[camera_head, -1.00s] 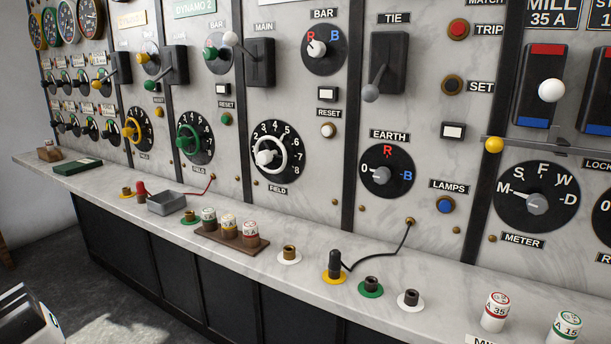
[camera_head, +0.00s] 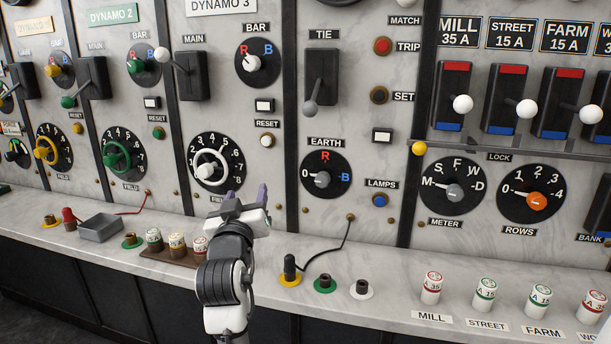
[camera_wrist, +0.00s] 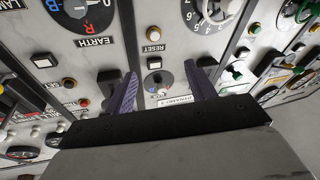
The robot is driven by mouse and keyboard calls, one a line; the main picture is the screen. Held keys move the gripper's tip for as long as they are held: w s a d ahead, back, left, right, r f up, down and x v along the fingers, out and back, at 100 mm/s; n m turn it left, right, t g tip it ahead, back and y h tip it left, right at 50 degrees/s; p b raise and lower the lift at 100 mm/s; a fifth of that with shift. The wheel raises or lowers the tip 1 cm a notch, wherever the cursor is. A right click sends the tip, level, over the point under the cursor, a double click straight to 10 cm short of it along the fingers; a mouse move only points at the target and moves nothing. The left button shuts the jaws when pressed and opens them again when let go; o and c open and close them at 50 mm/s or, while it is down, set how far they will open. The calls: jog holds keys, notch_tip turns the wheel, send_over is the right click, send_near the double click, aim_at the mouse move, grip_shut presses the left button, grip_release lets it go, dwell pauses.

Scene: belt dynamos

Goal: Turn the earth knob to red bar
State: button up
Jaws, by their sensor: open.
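The earth knob (camera_head: 322,179) is a grey knob on a round black dial on the marble panel, under the EARTH label. Its pointer faces the 0 at left; the red R is at the top and the blue B at right. In the wrist view the earth knob (camera_wrist: 76,9) shows at the upper left, cut by the edge. My gripper (camera_head: 248,200) is in front of the panel, left of and below the earth dial, apart from it. In the wrist view my gripper (camera_wrist: 162,90) has its two purple fingers spread with nothing between them.
The tie lever (camera_head: 311,106) hangs above the earth dial. The dynamo 3 field dial (camera_head: 208,166) is behind and left of my gripper. A black plug (camera_head: 290,267) with a cable stands on the ledge below. The panel in front of the earth dial is clear.

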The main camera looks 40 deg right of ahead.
aim_at(321, 182)
jog(key=s+d+f+m+g+h, duration=0.25)
jog(key=s+d+g, duration=0.25)
jog(key=d, duration=0.7)
jog(key=shift+m, duration=0.25)
jog(key=p+x, duration=0.1)
jog(key=x, duration=0.3)
jog(key=p+x, duration=0.1)
jog(key=x, duration=0.3)
jog(key=p+x, duration=0.2)
jog(key=x, duration=0.3)
jog(key=shift+w+f, duration=0.15)
jog(key=shift+f, duration=0.2)
jog(key=shift+a, duration=0.1)
jog(key=c, duration=1)
jog(key=shift+o, duration=0.2)
